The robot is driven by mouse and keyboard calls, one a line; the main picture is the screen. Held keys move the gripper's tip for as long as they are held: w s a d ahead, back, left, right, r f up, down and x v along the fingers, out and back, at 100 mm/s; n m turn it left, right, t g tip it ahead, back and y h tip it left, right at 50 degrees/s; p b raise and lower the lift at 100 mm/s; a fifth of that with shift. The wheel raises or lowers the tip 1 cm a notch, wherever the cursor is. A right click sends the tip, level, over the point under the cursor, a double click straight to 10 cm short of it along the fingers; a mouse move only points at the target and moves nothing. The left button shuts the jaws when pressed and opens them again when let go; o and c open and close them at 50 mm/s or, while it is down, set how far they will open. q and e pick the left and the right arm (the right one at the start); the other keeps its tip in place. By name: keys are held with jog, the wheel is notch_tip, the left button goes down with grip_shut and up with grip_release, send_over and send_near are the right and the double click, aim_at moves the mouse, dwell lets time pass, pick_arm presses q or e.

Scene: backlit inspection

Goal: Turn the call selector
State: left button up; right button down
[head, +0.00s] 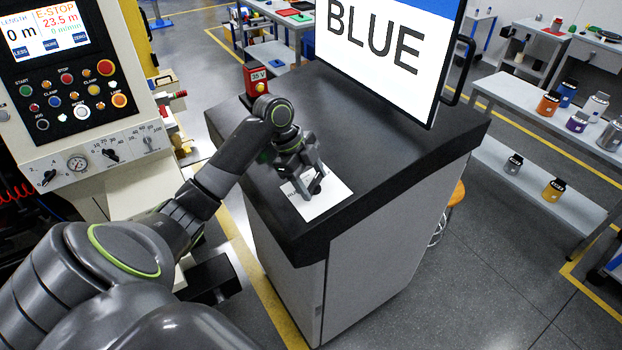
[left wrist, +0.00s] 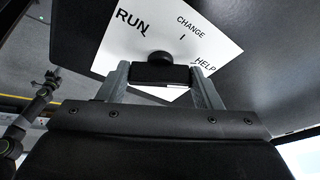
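The call selector is a black knob (left wrist: 160,57) on a white label plate (left wrist: 112,52) marked RUN, CHANGE and HELP. In the head view the plate (head: 334,193) lies near the front of the dark cabinet top, partly covered by my gripper. My left gripper (head: 306,186) is down at the knob. In the left wrist view its two fingers (left wrist: 160,78) stand on either side of the knob's black bar, close to its ends. Whether they press on it cannot be told. My right arm's gripper seems to show small at the left edge of the left wrist view (left wrist: 45,84).
A screen reading BLUE (head: 375,40) stands at the back of the dark cabinet (head: 400,130). A red box marked 35 V (head: 256,79) sits at its left corner. A control panel (head: 70,85) is at the left. Shelves with several bottles (head: 548,104) are at the right.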

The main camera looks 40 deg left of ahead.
pick_arm(q)
jog(key=o, duration=0.4)
jog(key=shift+a+r, duration=0.2)
jog(key=shift+r, duration=0.25)
jog(key=b+v, duration=0.5)
jog(key=v, duration=1.1)
jog(key=shift+d+r, duration=0.1)
jog(key=shift+r, duration=0.2)
